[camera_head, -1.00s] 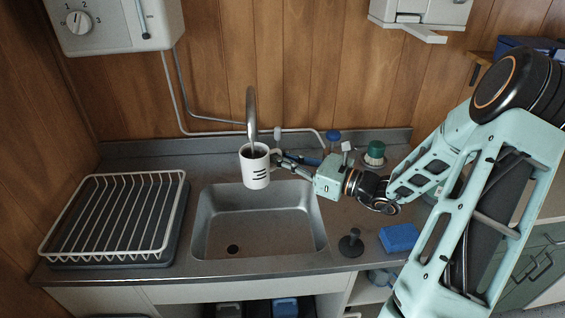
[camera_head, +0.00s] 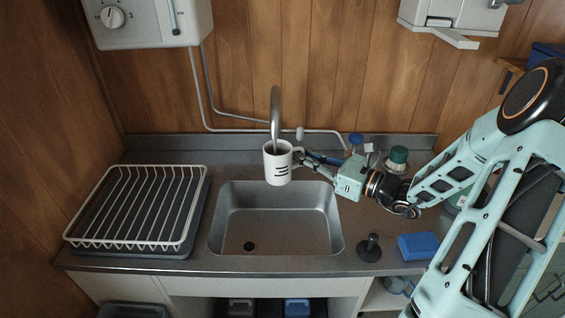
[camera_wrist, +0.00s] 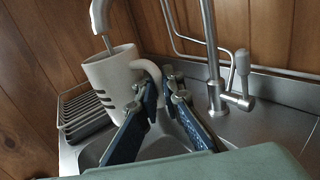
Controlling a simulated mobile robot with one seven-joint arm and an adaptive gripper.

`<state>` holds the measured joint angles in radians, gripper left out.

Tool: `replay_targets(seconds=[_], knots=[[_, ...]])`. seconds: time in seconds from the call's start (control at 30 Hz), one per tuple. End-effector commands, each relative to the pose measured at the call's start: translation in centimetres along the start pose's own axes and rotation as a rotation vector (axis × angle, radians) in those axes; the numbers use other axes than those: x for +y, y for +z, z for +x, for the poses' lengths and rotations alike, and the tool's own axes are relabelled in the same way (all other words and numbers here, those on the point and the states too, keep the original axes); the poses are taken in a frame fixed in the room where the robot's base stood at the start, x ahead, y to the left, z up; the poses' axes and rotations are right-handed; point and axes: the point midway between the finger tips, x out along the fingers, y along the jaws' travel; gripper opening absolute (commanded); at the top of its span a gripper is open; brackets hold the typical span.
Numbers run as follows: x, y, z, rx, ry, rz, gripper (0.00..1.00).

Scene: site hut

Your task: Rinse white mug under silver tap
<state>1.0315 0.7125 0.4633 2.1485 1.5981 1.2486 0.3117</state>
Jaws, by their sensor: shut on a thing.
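The white mug (camera_head: 277,167) with dark stripes hangs upright over the back of the sink basin, under the spout of the silver tap (camera_head: 275,105). In the wrist view the mug (camera_wrist: 112,80) has its mouth right below the spout (camera_wrist: 99,17), and a thin stream seems to run from the spout into it. My gripper (camera_head: 304,158) is to the right of the mug, shut on its handle. In the wrist view the blue-padded fingers of my gripper (camera_wrist: 160,88) are at the handle. The inside of the mug is mostly hidden.
The sink basin (camera_head: 300,230) below the mug is empty. A white wire dish rack (camera_head: 75,237) stands on the left. On the right are a blue sponge (camera_head: 418,246), a dark plunger-like item (camera_head: 369,250) and a green-topped container (camera_head: 398,156).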

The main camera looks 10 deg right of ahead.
Motion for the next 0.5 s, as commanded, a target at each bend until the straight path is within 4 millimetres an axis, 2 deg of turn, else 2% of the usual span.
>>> replay_targets(seconds=[0.5], knots=[[-0.46, 0.10, -0.49, -0.002, 0.000, 0.001, 0.00]])
